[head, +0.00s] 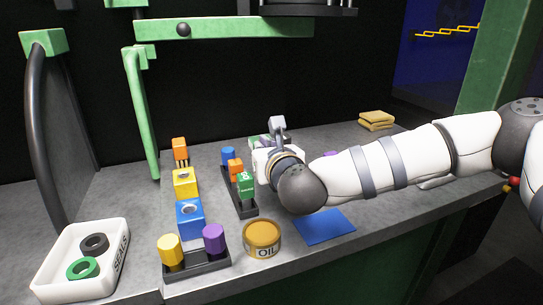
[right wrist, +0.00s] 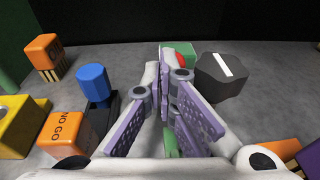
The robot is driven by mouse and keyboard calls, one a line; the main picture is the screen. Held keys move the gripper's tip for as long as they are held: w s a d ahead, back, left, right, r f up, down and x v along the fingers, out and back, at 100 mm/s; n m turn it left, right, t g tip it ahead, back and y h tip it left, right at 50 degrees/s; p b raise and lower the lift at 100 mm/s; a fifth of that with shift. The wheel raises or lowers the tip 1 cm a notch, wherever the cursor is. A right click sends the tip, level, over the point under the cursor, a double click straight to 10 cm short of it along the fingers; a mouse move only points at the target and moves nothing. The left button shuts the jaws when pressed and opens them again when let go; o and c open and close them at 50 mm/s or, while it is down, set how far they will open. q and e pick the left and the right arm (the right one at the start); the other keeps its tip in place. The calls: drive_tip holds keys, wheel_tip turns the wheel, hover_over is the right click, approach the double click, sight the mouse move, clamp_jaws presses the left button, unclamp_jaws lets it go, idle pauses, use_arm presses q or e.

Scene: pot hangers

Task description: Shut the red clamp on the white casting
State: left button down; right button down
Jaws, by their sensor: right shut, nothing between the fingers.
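My right gripper (right wrist: 168,55) is shut and empty, its purple-padded fingers reaching forward in the right wrist view. In the head view its arm comes in from the right and its wrist hides much of the spot beyond. A small red part (right wrist: 183,62), possibly of the clamp, shows just right of the fingertips, against a green block (right wrist: 180,48). The fingers cover most of that area. I cannot tell whether the clamp is open or shut, nor pick out the white casting for certain. My left gripper is not in view.
A dark knob with a white bar (right wrist: 222,75) stands right of the fingers. A blue peg (right wrist: 93,85) and an orange NO GO block (right wrist: 68,132) stand left. In front are an OIL tin (head: 262,238), a blue mat (head: 318,228) and a white SEALS tray (head: 112,270).

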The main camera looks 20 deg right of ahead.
drive_tip(key=shift+w+d, duration=0.15)
drive_tip(key=shift+w, duration=0.2)
idle(0.6)
drive_tip(key=shift+s, duration=0.1)
drive_tip(key=s, duration=0.4)
drive_tip(key=s+r, duration=0.1)
drive_tip(key=s, duration=0.2)
drive_tip(key=s+r, duration=0.1)
drive_tip(key=s, duration=0.3)
drive_tip(key=shift+s+a+r, duration=0.2)
drive_tip(key=shift+s+a, duration=0.1)
drive_tip(key=shift+s, duration=0.05)
